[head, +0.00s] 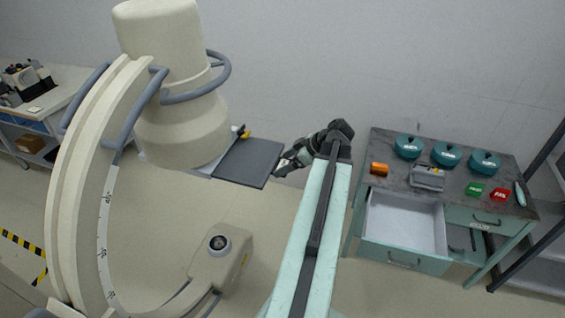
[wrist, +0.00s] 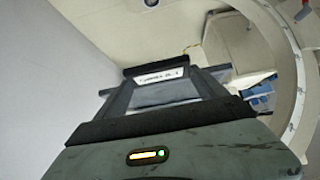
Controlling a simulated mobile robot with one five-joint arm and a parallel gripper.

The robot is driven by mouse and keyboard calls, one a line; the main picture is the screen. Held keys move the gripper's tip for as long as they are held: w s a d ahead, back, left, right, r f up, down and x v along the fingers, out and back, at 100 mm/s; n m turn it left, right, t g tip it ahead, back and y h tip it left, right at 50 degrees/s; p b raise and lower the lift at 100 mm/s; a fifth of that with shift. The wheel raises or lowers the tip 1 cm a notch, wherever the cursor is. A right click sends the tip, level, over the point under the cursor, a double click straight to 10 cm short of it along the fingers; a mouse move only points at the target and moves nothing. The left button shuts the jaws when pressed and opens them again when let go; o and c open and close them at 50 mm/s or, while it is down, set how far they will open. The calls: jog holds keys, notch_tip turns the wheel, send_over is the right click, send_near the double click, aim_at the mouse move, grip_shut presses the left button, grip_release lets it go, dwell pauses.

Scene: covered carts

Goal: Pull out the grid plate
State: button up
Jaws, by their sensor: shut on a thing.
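The dark, flat grid plate (head: 248,161) sticks out to the right from under the cream drum-shaped head (head: 180,130) of the C-shaped machine. Its left part is hidden under that head. My gripper (head: 281,168) is at the plate's right edge and shut on it. The wrist view looks along my gripper (wrist: 165,88), with its grey-green body and green light in front. A white label strip with dark lettering (wrist: 160,75) shows between the dark fingers; the lettering is too blurred to read.
A grey-topped cart (head: 385,150) stands at the right with an open, empty drawer (head: 405,222). Several teal round containers, an orange item (head: 379,169) and green and red blocks lie on it. Dark shelving stands far right. The machine's curved arm (head: 75,200) fills the left.

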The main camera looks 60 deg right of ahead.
jog(key=s+d, duration=0.2)
jog(key=s, duration=0.5)
jog(key=shift+s, duration=0.25)
dwell(1.4)
